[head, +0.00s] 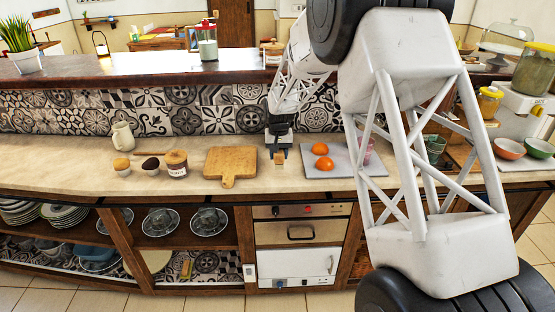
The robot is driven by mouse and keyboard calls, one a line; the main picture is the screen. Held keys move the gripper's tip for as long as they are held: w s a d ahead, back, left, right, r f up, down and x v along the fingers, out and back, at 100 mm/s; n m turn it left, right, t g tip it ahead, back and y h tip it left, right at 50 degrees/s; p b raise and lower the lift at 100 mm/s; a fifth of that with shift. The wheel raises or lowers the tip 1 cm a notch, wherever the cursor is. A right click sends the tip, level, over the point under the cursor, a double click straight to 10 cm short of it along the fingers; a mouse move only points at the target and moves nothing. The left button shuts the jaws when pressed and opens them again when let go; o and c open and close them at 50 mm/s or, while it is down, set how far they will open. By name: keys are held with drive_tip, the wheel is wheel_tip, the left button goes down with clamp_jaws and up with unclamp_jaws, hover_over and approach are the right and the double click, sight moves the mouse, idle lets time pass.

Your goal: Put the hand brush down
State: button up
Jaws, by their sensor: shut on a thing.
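My gripper (279,150) is over the counter in front of the patterned tile wall, between the cutting board and the grey board. It is shut on a small brown thing (279,158), which I take to be the hand brush. Only a small part of it shows below the fingers, and its bristles cannot be made out. It is low over the worktop (262,184); I cannot tell whether it touches it.
A wooden cutting board (231,163) lies left of my gripper. A grey board (345,159) with two orange fruits (322,156) lies to the right. A narrow clear strip runs along the counter's front. My arm hides part of the right side.

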drive_tip(key=shift+w+a, duration=0.15)
drive_tip(key=shift+w, duration=0.9)
drive_tip(key=shift+f, duration=0.15)
drive_tip(key=shift+f, duration=1.7)
drive_tip(key=shift+f, duration=0.1)
drive_tip(key=o, duration=1.1)
drive_tip(key=shift+c, duration=0.2)
wheel_tip(320, 180, up, 12)
drive_tip(key=shift+r, duration=0.1)
